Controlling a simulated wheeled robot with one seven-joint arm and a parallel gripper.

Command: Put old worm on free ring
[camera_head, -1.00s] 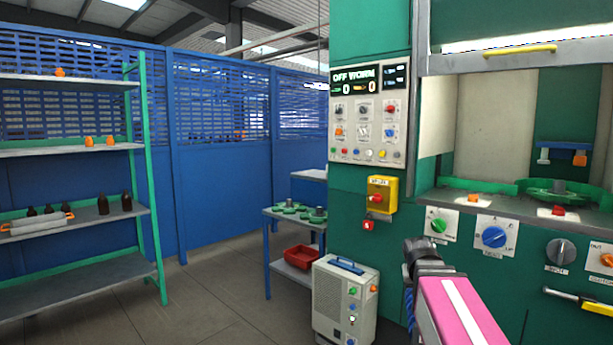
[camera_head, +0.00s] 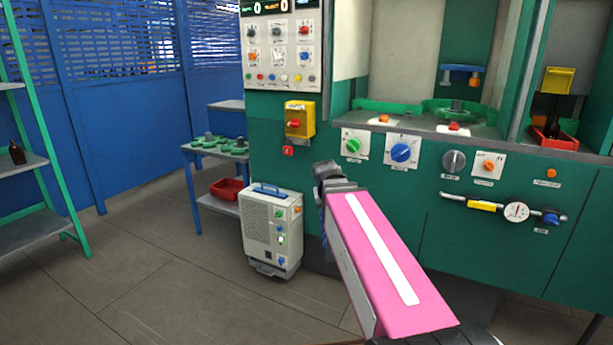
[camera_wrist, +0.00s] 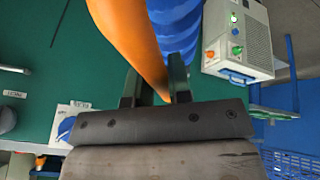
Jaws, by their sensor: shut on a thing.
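My gripper (camera_wrist: 155,88) is shut on an orange part (camera_wrist: 132,35) in the wrist view. A blue ribbed body (camera_wrist: 178,28), which looks like the worm, lies right beside the orange part; how the two join is hidden. In the head view only a sliver of blue (camera_head: 323,230) shows below my dark wrist, and the fingertips are hidden. Several green rings (camera_head: 215,147) lie on the small blue-legged side table, left of and beyond my gripper. Grey pieces stand at some of them; which ring is free is too small to tell.
A grey cabinet (camera_head: 270,232) stands on the floor between my arm and the side table. A red bin (camera_head: 227,188) sits on the table's lower shelf. The green machine front (camera_head: 400,215) with knobs is close ahead and right. The floor at left is open.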

